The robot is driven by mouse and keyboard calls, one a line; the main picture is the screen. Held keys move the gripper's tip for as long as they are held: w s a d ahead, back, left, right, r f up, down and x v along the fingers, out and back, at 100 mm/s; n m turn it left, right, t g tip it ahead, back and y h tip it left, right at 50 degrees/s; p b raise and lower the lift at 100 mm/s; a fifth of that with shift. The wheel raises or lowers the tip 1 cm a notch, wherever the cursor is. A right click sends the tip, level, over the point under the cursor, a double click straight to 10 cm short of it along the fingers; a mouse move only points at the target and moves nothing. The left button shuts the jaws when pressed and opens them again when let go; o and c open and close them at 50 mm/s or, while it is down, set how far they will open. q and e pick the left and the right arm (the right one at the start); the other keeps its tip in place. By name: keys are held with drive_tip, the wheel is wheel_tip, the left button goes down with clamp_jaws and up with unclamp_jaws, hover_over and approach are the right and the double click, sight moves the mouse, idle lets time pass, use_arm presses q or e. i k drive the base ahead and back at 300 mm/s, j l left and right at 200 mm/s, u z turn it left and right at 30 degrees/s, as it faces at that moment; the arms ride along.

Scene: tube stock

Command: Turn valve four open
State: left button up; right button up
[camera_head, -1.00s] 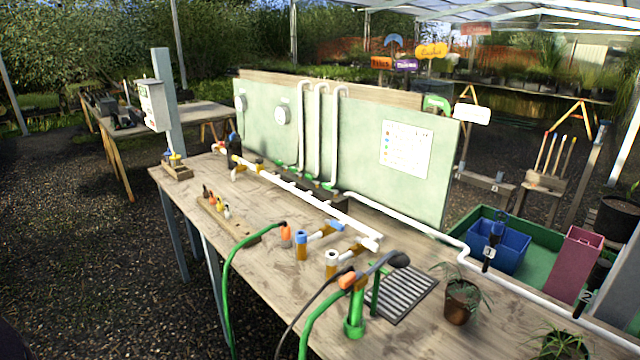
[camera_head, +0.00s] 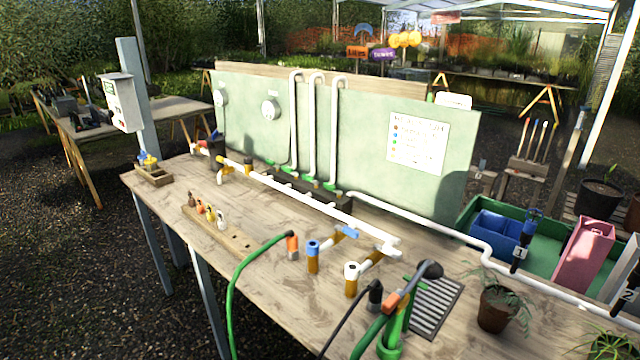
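A white pipe manifold (camera_head: 300,203) runs along the bench with several brass outlets. One outlet has a blue lever (camera_head: 346,233); a blue-topped fitting (camera_head: 313,257) and a white-topped fitting (camera_head: 351,280) stand near its right end. A yellow tap (camera_head: 224,172) sits toward its left end. I cannot make out a number four on any valve. Neither gripper is in view.
A green hose (camera_head: 240,272) with an orange end crosses the bench (camera_head: 270,290). A green stand with a hose nozzle (camera_head: 400,310), a drain grate (camera_head: 440,303) and a potted plant (camera_head: 495,308) stand at the front right. A chart (camera_head: 418,143) hangs on the green panel (camera_head: 350,130).

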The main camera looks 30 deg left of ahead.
sight(328, 186)
drive_tip(key=j, duration=0.75)
drive_tip(key=j+u, duration=0.1)
drive_tip(key=j, duration=0.7)
drive_tip(key=i+j+u, duration=0.1)
drive_tip(key=j, duration=0.65)
